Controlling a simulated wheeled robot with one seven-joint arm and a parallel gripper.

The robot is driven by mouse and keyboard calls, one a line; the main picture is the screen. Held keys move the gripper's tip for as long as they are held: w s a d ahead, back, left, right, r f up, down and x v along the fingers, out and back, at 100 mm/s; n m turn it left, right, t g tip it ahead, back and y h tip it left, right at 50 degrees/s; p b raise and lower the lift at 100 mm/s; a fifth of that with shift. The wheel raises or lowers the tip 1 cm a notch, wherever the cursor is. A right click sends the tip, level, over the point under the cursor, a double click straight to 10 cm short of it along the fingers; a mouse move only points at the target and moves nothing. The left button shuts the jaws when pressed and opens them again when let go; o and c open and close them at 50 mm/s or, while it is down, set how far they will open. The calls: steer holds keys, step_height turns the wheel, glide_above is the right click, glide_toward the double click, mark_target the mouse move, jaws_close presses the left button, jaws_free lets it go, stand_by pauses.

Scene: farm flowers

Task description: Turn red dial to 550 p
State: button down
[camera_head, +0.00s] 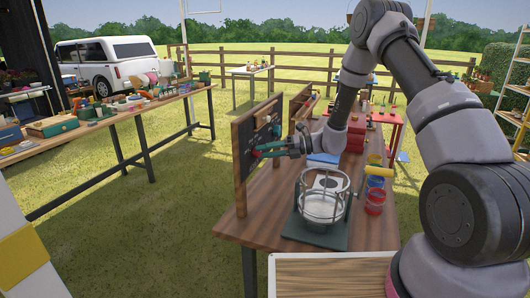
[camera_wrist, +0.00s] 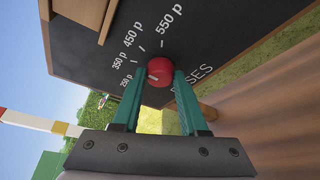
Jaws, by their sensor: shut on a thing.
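The red dial (camera_wrist: 159,70) sits on a black board (camera_wrist: 215,35) with white price marks, the wrist view being tilted. My gripper (camera_wrist: 160,84) has its two teal fingers on either side of the dial, shut on it. A small pale mark on the dial faces left, roughly towards the lowest label. The labels 250 p, 350 p, 450 p and 550 p (camera_wrist: 170,20) run in an arc around it. In the head view my gripper (camera_head: 258,151) reaches left to the wood-framed board (camera_head: 243,155); the fingers hide the dial there.
The board stands on the left edge of a wooden table (camera_head: 262,205). A caged white container (camera_head: 322,207) stands on a dark base near the front. Red boxes (camera_head: 356,135) stand behind.

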steer(key=m, duration=0.1)
steer(key=m+y, duration=0.1)
steer(key=m, duration=0.1)
steer(key=m+y, duration=0.1)
steer(key=shift+w+d+f+m+g, duration=0.1)
steer(key=shift+f+m+g, duration=0.2)
steer(key=shift+m, duration=0.1)
stand_by(0.5)
steer(key=shift+c, duration=2.2)
jaws_free()
steer(key=shift+r, duration=0.1)
steer(key=shift+d, duration=0.1)
steer(key=d, duration=1)
steer(key=shift+w+d, duration=0.2)
steer(key=shift+d, duration=0.05)
